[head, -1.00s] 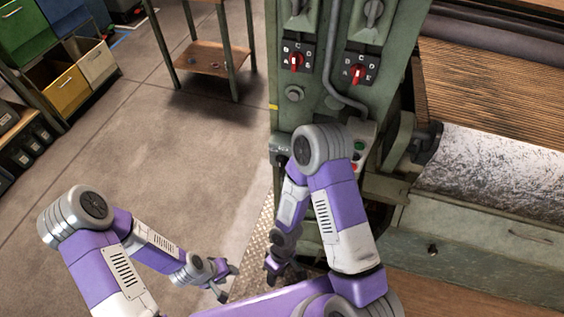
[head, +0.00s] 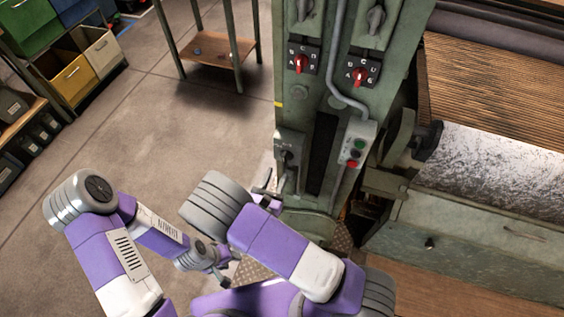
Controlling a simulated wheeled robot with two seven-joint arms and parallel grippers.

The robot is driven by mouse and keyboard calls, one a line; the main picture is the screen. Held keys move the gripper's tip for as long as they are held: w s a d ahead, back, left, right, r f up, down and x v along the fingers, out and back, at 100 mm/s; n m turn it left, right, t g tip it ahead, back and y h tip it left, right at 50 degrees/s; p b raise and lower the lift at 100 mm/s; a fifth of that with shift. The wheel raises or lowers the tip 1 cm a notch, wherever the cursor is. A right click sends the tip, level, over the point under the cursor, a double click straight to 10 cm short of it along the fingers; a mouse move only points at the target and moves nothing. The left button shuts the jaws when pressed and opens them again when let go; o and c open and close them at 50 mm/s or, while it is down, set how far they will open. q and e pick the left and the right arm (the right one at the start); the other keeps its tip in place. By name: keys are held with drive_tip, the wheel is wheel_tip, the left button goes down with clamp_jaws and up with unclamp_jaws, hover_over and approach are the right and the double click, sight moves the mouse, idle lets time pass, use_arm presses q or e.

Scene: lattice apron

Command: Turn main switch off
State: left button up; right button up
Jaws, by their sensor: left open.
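A green machine column carries two red rotary switches on black lettered plates, a left one (head: 301,63) and a right one (head: 359,75). Below them, a grey box with a dark handle (head: 287,155) sits on the column's left edge. I cannot tell which of these is the main switch. My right gripper (head: 267,188) is just below and left of the grey box, partly hidden behind my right arm; its jaw state is unclear and no contact shows. My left gripper (head: 220,272) is open and empty, low over the floor, well away from the switches.
A push-button box (head: 356,145) with green and red buttons is on the column's right, fed by a grey conduit (head: 338,70). The roller machine (head: 490,165) fills the right. A wooden-shelved stand (head: 215,50) and bins (head: 75,75) stand behind.

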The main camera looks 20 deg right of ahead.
sight(283, 160)
drive_tip(key=x, duration=0.5)
drive_tip(key=shift+w+d, duration=0.25)
clamp_jaws()
